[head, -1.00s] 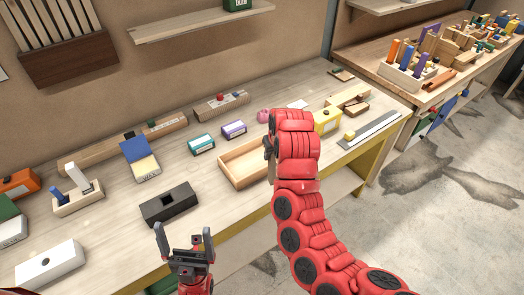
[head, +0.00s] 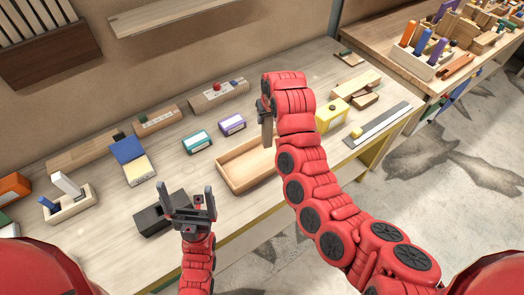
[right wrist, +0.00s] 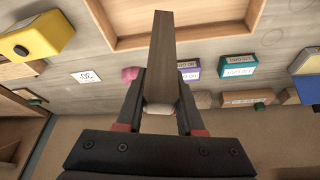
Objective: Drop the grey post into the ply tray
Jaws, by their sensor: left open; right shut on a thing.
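The grey post (head: 267,132) hangs roughly upright from my right gripper (head: 264,108), which is shut on it. In the head view its lower end overlaps the back right part of the ply tray (head: 232,185). In the right wrist view the post (right wrist: 163,50) stands between the two fingers (right wrist: 160,88) and points toward the tray (right wrist: 190,36). The gap between post and tray floor is hard to tell. The tray's right side is hidden by my right arm; its visible floor is empty. My left gripper (head: 187,200) is open and empty, in front of the black block.
The black block (head: 150,220) lies left of the tray. Teal (head: 197,142) and purple (head: 232,125) boxes stand behind the tray; a yellow box (head: 332,115) is to its right. A pegged wooden holder (head: 72,207) stands at left. A metal ruler (head: 380,124) lies at right.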

